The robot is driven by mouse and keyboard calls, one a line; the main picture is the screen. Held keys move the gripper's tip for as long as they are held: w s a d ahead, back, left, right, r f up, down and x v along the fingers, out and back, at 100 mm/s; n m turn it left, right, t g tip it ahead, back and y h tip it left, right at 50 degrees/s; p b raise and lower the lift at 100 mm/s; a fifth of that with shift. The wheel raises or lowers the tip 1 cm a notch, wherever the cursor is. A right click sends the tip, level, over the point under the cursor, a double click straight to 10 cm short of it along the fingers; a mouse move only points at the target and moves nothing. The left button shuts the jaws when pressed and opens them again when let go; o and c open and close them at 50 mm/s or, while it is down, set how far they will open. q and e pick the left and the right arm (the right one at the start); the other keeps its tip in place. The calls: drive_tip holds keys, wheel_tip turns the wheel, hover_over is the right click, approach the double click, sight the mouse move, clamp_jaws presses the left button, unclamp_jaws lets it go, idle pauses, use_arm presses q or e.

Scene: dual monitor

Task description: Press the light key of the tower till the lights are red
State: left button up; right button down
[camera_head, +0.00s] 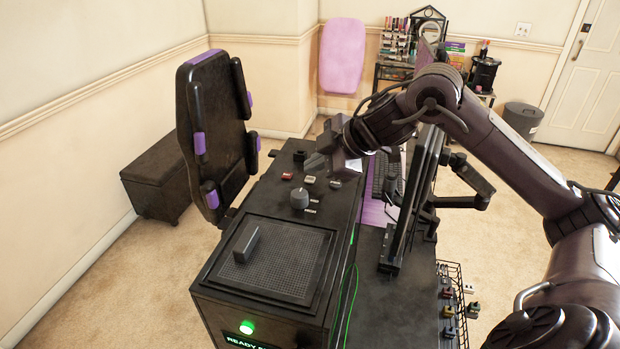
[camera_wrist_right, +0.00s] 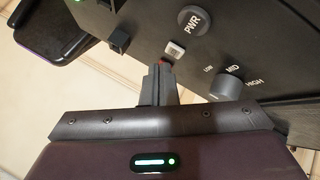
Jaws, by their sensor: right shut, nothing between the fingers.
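The black tower (camera_head: 340,210) stands at the middle of the head view, with small keys and a grey knob (camera_head: 300,198) on its top panel. Its lights are green: a round lamp (camera_head: 247,327) on the front and a thin strip along the side. My right gripper (camera_head: 314,163) is shut and empty, low over the keys. In the right wrist view its closed fingertips (camera_wrist_right: 161,66) are at a small red key (camera_wrist_right: 164,60), mostly hidden by them; I cannot tell whether they touch. A white key (camera_wrist_right: 174,50) lies just beyond. My left gripper is not in view.
The PWR button (camera_wrist_right: 194,20) and the LOW-MID-HIGH knob (camera_wrist_right: 226,86) are close to the fingers. Monitors (camera_head: 410,200) are to the right, and a black chair (camera_head: 215,135) is to the left.

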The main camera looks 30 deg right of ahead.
drive_tip(key=shift+f, duration=0.4)
drive_tip(key=shift+f+b, duration=0.4)
drive_tip(key=shift+b, duration=0.25)
idle(0.5)
drive_tip(key=shift+r+p, duration=0.8)
wheel_tip(320, 180, up, 5)
drive_tip(key=p, duration=0.5)
drive_tip(key=shift+r, duration=0.1)
drive_tip(key=shift+f, duration=0.2)
idle(0.4)
